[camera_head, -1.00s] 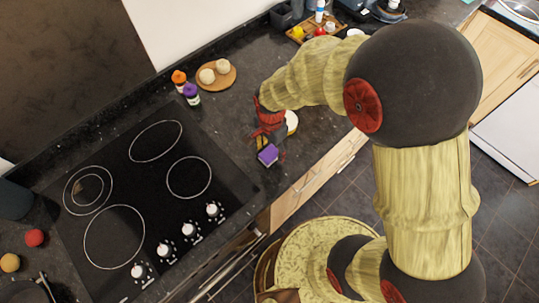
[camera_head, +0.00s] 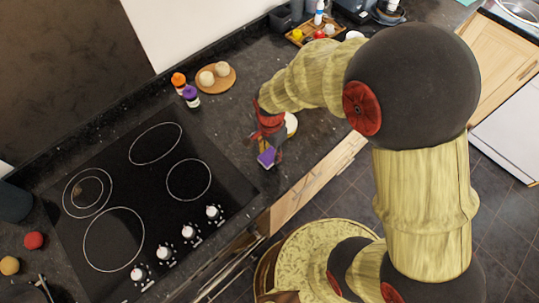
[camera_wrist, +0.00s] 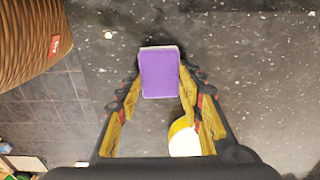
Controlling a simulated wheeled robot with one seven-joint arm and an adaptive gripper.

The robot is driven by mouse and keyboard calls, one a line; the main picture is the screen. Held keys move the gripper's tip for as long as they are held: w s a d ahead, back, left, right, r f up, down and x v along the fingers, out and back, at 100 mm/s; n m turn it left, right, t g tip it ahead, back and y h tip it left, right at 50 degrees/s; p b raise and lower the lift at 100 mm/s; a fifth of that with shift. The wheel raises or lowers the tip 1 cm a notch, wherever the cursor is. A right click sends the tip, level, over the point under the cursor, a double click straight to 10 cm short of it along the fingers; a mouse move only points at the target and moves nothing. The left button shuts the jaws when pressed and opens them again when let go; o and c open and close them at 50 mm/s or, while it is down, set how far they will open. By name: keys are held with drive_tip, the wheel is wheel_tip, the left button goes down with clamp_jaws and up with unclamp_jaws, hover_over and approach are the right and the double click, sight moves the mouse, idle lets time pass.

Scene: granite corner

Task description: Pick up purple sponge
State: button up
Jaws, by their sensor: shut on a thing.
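The purple sponge (camera_head: 267,158) is a small purple block with a pale edge. In the wrist view the sponge (camera_wrist: 160,74) sits between the fingertips of my gripper (camera_wrist: 160,82). My gripper (camera_head: 266,146) is shut on it over the dark granite counter, near the counter's front edge. In the head view my gripper's fingers partly cover the sponge's far side. I cannot tell how high the sponge is above the counter.
A yellow-rimmed white round thing (camera_wrist: 184,138) lies close beside my gripper. The black cooktop (camera_head: 150,195) is to the left. Orange-capped (camera_head: 179,81) and purple-capped (camera_head: 191,96) bottles and a round wooden board (camera_head: 229,80) stand farther back.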

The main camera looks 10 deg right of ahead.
sight(270, 154)
drive_tip(key=shift+r, duration=0.5)
wheel_tip(270, 154, up, 2)
drive_tip(key=shift+w+r+p, duration=0.1)
drive_tip(key=shift+p, duration=0.3)
drive_tip(key=s+r+p, duration=0.2)
drive_tip(key=s+r, duration=0.7)
drive_tip(key=s, duration=0.5)
drive_tip(key=shift+a+r, duration=0.3)
drive_tip(key=shift+r, duration=0.1)
drive_tip(key=shift+s, duration=0.1)
drive_tip(key=o, duration=0.3)
drive_tip(key=c, duration=0.3)
